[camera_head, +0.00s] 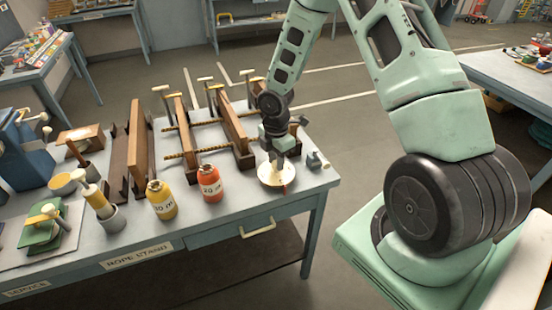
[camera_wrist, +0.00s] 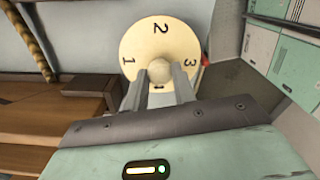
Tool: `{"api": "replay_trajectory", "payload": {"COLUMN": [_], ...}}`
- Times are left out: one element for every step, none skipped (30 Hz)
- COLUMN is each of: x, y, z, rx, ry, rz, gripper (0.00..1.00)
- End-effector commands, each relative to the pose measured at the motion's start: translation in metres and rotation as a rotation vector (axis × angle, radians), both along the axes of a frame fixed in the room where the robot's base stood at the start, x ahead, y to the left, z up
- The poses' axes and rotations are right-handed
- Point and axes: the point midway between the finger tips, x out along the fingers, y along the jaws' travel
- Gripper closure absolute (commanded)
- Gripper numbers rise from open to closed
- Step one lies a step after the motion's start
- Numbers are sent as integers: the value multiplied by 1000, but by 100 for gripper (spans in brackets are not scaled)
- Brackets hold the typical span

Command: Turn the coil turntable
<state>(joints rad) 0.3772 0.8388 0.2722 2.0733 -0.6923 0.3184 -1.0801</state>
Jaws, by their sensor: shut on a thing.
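The coil turntable is a round cream disc (camera_head: 268,181) near the right front corner of the bench. In the wrist view the disc (camera_wrist: 138,40) shows the numbers 1, 2 and 3, with 2 at the far side, 1 at left and 3 at right. A small red mark shows at its edge beside the 3. A round cream knob (camera_wrist: 160,68) stands at its centre. My gripper (camera_head: 277,163) reaches down over the disc, and its two grey fingers are shut on the knob. The fingers hide the near part of the disc.
An orange jar (camera_head: 210,184) and a yellow jar (camera_head: 161,200) stand left of the turntable. Wooden racks with rope rods (camera_head: 195,150) stand behind them. A small grey fitting (camera_head: 316,160) lies right of my gripper. The bench (camera_head: 290,208) ends close to the disc.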

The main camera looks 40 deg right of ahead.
Motion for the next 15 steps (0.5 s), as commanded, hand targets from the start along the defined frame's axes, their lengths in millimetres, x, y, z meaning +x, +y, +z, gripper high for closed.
{"api": "replay_trajectory", "payload": {"x": [1,1,1,1,1,1,1,1,1,1,1,1,1,1,1], "y": [-1,-1,-1,-1,-1,-1,-1,-1,-1,-1,-1,-1,-1,-1,-1], "z": [1,1,1,1,1,1,1,1,1,1,1,1,1,0,0], "rx": [-1,-1,-1,-1,-1,-1,-1,-1,-1,-1,-1,-1,-1,-1,-1], "ry": [-3,-3,-3,-3,-3,-3,-3,-3,-3,-3,-2,-2,-2,-2,-1], "rz": [-1,-1,-1,-1,-1,-1,-2,-2,-2,-2,-2,-2,-2,-2,-2], "gripper": [96,96,96,96,96,96,96,96,63,54,52,52,52,52,52]}}
